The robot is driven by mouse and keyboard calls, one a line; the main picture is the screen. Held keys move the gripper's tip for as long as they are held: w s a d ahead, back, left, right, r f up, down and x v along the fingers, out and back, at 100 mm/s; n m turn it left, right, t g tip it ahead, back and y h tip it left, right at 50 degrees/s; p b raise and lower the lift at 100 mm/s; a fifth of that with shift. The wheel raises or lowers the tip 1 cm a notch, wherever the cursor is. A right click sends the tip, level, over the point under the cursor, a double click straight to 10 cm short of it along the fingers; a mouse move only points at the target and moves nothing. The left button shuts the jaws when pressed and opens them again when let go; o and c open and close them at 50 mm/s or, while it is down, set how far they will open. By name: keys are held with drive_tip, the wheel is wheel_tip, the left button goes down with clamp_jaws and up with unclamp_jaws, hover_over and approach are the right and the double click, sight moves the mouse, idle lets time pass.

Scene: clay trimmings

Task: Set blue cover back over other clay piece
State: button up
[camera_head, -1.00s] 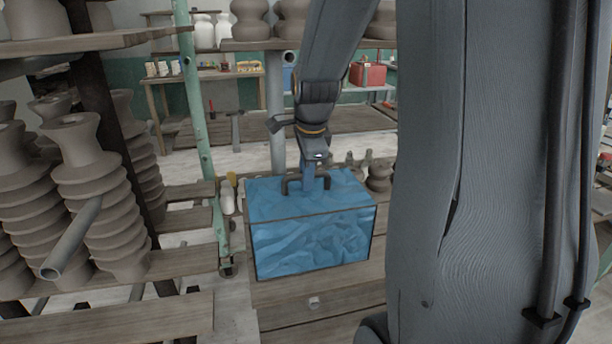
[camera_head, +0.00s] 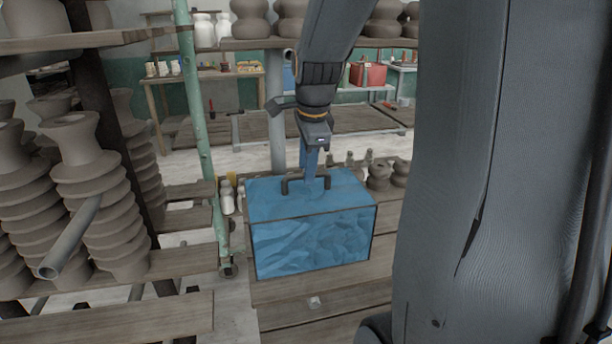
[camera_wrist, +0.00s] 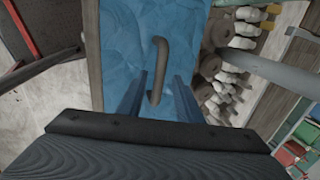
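The blue cover (camera_head: 312,243) is a box with blue, rumpled-looking faces and dark edges. It stands upright on the wooden boards, with a dark handle (camera_head: 287,187) on top. The clay piece is not visible; anything under the cover is hidden. My gripper (camera_head: 311,180) points down just above the cover's top, at the handle. In the wrist view its two fingers (camera_wrist: 160,82) are spread, with the handle (camera_wrist: 161,50) between them and gaps on both sides. The blue cover (camera_wrist: 120,50) fills the middle of that view.
Tall ribbed clay stacks (camera_head: 95,190) stand on shelves at the left, beside a green post (camera_head: 196,110). Small clay pots (camera_head: 379,174) stand close behind the cover at the right. White bottles (camera_head: 228,195) stand at its left. A wooden shelf (camera_head: 250,45) crosses behind my arm.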

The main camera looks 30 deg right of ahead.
drive_tip(key=v, duration=0.8)
drive_tip(key=shift+r+b, duration=0.3)
drive_tip(key=shift+b, duration=0.15)
drive_tip(key=shift+s, duration=0.1)
